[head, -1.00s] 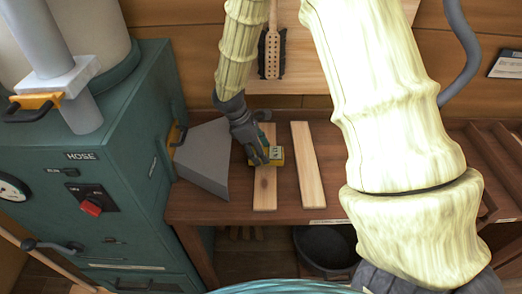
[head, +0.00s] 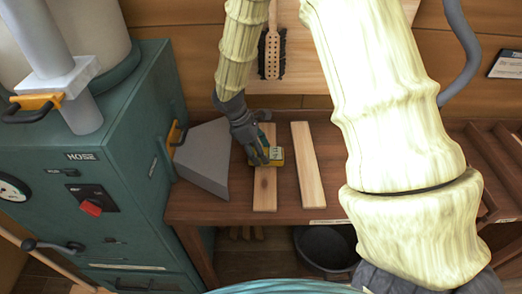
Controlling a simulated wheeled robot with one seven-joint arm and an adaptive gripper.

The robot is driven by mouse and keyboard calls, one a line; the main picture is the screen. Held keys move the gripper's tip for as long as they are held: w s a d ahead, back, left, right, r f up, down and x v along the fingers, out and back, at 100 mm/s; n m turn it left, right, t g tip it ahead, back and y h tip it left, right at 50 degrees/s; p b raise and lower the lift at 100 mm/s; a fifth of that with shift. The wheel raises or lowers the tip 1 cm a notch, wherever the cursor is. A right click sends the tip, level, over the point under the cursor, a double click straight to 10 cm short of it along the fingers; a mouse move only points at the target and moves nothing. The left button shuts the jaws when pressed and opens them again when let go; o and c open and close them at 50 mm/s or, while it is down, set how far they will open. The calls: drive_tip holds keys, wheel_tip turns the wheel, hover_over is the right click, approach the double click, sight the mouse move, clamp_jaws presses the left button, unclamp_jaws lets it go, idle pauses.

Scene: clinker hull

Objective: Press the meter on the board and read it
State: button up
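The meter (head: 275,155) is a small yellow box with a dark top part. It is at the near end of my gripper (head: 264,160), over the left of two pale wooden boards (head: 265,192) on the brown bench. My gripper points down, and its fingers are around or against the meter; the fingertips are small and partly hidden. The meter appears to rest on or just above the board; I cannot tell which. Its reading is not legible. The second board (head: 308,165) lies bare to the right.
A grey wedge-shaped hood (head: 203,160) sits left of the boards, beside a green cabinet (head: 135,160) with a red switch (head: 91,207). A brush (head: 271,54) hangs behind. A black bucket (head: 325,249) stands under the bench (head: 230,212). A wooden rack (head: 492,165) is at right.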

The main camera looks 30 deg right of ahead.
drive_tip(key=shift+r+p, duration=3.4)
drive_tip(key=shift+r, duration=0.6)
drive_tip(key=shift+f, duration=0.1)
